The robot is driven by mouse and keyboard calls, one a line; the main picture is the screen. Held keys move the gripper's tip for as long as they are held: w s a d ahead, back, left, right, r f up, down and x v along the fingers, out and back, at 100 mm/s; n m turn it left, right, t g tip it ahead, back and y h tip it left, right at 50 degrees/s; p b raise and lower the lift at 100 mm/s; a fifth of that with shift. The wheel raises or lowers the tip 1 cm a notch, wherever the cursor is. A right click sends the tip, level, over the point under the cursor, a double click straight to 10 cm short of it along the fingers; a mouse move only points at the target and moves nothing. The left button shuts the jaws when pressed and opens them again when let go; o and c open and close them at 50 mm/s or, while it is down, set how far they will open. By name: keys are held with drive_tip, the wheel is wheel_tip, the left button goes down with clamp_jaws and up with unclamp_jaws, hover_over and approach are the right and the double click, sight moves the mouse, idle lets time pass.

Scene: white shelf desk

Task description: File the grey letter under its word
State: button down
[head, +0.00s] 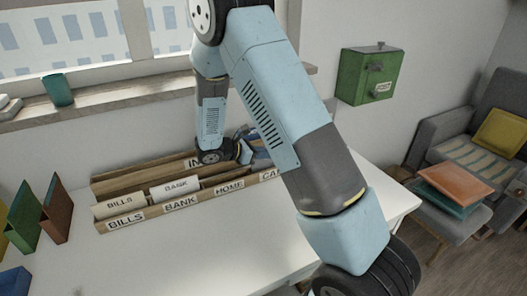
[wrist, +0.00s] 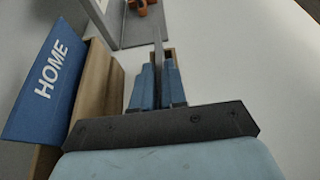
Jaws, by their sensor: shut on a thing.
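My gripper (wrist: 160,75) is shut on a thin grey letter (wrist: 157,48), seen edge-on between the fingers in the wrist view. The word on it does not show. In the head view my gripper (head: 245,152) is at the back of the wooden sorter, near the rear "IN" board (head: 192,163), partly hidden by my arm. The sorter's front board (head: 150,211) reads BILLS, BANK, HOME and "CA", the rest hidden. A blue letter marked HOME (wrist: 48,78) stands beside my gripper, at the left of the wrist view.
Cream letters marked BILLS (head: 119,203) and BANK (head: 175,187) stand behind their labels. Green and brown upright pieces (head: 57,208) stand at the left of the white desk (head: 185,262). A green box (head: 370,75) hangs on the wall. The desk's front is clear.

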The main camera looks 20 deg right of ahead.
drive_tip(key=shift+f, duration=0.2)
drive_tip(key=c, duration=1.1)
unclamp_jaws()
drive_tip(key=shift+a, duration=0.1)
drive_tip(key=v, duration=1.3)
drive_tip(key=shift+a, duration=0.3)
drive_tip(key=shift+r, duration=0.1)
